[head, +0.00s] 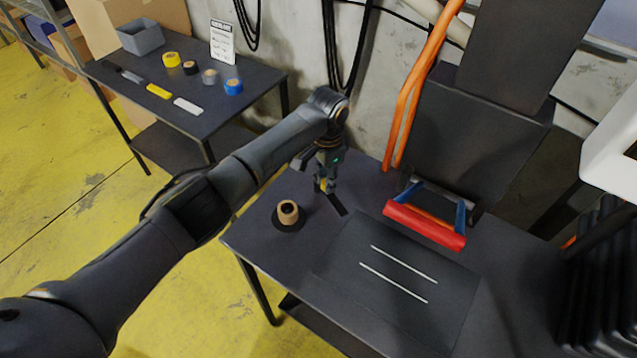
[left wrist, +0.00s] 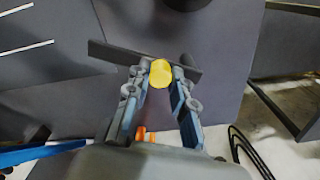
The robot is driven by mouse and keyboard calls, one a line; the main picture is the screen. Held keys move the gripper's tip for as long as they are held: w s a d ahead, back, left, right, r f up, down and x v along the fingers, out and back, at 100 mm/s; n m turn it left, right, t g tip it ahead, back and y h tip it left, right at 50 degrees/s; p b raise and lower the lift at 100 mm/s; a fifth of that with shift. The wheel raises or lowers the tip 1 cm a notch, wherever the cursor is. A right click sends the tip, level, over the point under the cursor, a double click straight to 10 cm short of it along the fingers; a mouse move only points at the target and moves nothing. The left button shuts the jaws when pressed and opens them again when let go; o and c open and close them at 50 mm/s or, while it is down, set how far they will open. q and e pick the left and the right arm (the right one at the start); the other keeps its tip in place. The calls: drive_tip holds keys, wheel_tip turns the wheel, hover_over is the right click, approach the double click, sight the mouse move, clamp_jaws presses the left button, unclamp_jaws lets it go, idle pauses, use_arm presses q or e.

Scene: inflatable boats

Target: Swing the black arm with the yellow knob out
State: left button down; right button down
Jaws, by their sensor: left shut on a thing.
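The yellow knob (left wrist: 160,73) sits between the fingertips of my left gripper (left wrist: 158,80) in the left wrist view, and the fingers are shut on it. The black arm (left wrist: 125,52) runs as a flat bar under the knob, over the dark table top. In the head view my left gripper (head: 325,186) points down at the table's back left part. The black arm (head: 337,204) sticks out from under it there, and a bit of the yellow knob (head: 322,186) shows between the fingers. My right gripper is in neither view.
A tan roll on a black round base (head: 288,212) stands left of the black arm. A red bar with blue ends (head: 424,224) is to the right. A dark plate with two white lines (head: 340,262) lies in front. A side table (head: 255,78) holds tape rolls and a grey bin.

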use_arm(q)
drive_tip(key=shift+w+d+n+p, duration=0.15)
drive_tip(key=shift+d+n, duration=0.05)
drive_tip(key=shift+n, duration=0.4)
drive_tip(key=shift+w+d+n+p, duration=0.1)
drive_tip(key=shift+d+n+p, duration=0.1)
drive_tip(key=shift+n, duration=0.4)
drive_tip(key=shift+w+d+n, duration=0.1)
drive_tip(key=shift+w+n, duration=0.05)
drive_tip(key=shift+n, duration=0.25)
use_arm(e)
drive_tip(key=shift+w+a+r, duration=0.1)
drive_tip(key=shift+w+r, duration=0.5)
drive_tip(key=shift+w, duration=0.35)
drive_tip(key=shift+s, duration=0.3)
use_arm(q)
drive_tip(key=c, duration=1.1)
unclamp_jaws()
wheel_tip(320, 180, up, 12)
drive_tip(key=shift+f, duration=0.1)
